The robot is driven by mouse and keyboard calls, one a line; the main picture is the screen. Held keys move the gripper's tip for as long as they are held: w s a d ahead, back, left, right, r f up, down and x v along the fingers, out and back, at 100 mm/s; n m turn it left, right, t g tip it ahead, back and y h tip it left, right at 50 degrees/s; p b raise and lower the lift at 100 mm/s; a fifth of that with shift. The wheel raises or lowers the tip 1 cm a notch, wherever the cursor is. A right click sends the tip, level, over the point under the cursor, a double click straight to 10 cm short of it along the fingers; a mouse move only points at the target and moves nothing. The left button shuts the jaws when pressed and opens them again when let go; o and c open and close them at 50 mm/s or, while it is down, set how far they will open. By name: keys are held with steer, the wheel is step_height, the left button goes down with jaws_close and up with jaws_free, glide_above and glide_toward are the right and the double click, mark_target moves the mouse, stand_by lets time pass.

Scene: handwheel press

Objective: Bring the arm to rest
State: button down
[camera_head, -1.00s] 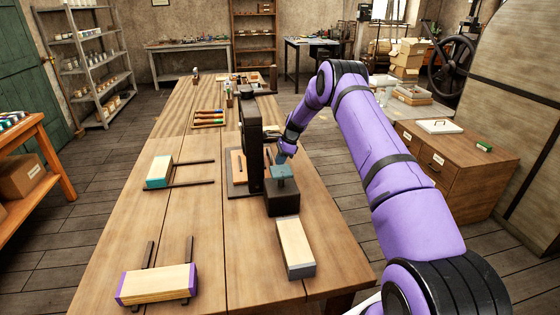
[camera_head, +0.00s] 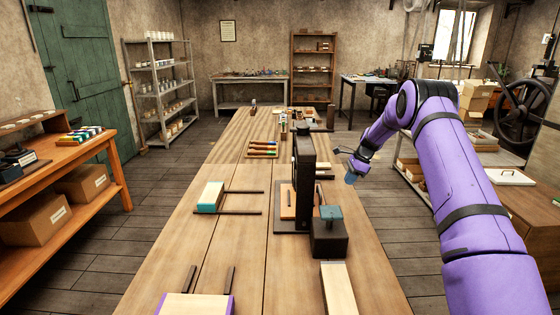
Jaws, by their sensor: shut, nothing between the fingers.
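My purple arm reaches in from the right. My gripper (camera_head: 351,177), with bluish fingertips, is shut and empty, pointing down. In the picture it shows to the right of the black press (camera_head: 304,185) and above the dark block (camera_head: 329,240) beside the press. A small teal piece (camera_head: 330,212) sits on top of that block. A gap shows between my fingertips and the teal piece. The press stands upright on the long wooden bench (camera_head: 235,255).
A pale wooden block (camera_head: 338,290) lies in front of the dark block. A teal-ended block (camera_head: 211,196) and a purple-ended block (camera_head: 195,305) lie beside dark rails on the left. Coloured-handled tools (camera_head: 262,149) lie farther back. Floor shows right of the bench.

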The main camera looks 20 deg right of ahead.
steer(key=s+a+r+n+h, duration=0.1)
steer(key=s+a+r+n, duration=0.2)
steer(key=s+a+r, duration=0.5)
steer(key=s+a+r+n+t+h, duration=0.15)
steer(key=s+r+n, duration=0.25)
steer(key=r, duration=0.8)
steer(key=s+a+r+n, duration=0.3)
steer(key=s+a+r, duration=0.3)
steer(key=r, duration=0.4)
steer(key=s+a+r+n+t+h, duration=0.1)
steer(key=s+a+r+n, duration=0.2)
steer(key=s, duration=0.7)
steer(key=s+a+r+n, duration=0.2)
steer(key=s+r+n, duration=0.1)
steer(key=s, duration=0.7)
steer(key=s+f+n, duration=0.2)
steer(key=s, duration=0.5)
steer(key=s+a+f+n+t, duration=0.1)
steer(key=s+n, duration=0.2)
steer(key=s, duration=0.5)
steer(key=shift+s+a+f+h, duration=0.3)
steer(key=shift+f+h, duration=0.05)
steer(key=shift+f, duration=0.05)
steer(key=shift+t, duration=0.25)
